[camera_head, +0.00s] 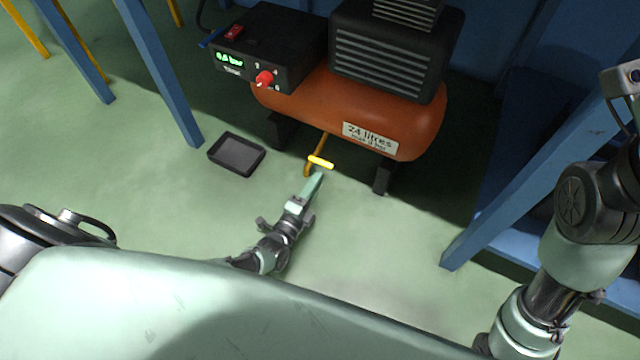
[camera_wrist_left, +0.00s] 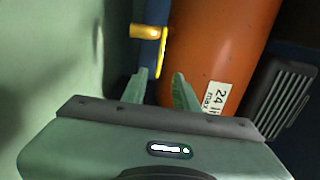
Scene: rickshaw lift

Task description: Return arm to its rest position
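My left gripper (camera_head: 315,182) is low over the floor in front of the compressor, its fingers pointing at the yellow valve handle (camera_head: 320,161) under the orange tank (camera_head: 400,118). In the left wrist view the two green fingers (camera_wrist_left: 162,78) stand apart with nothing between them. The yellow handle (camera_wrist_left: 145,32) lies beyond the fingertips, and I see no grip on it. My right arm (camera_head: 590,205) rises along the right edge of the head view; its gripper is not shown.
A black tray (camera_head: 237,153) lies on the green floor left of the handle. A control box (camera_head: 268,50) with a red knob and green display sits on the tank. Blue legs stand at left (camera_head: 165,80) and right (camera_head: 545,180). Open floor lies around my left forearm.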

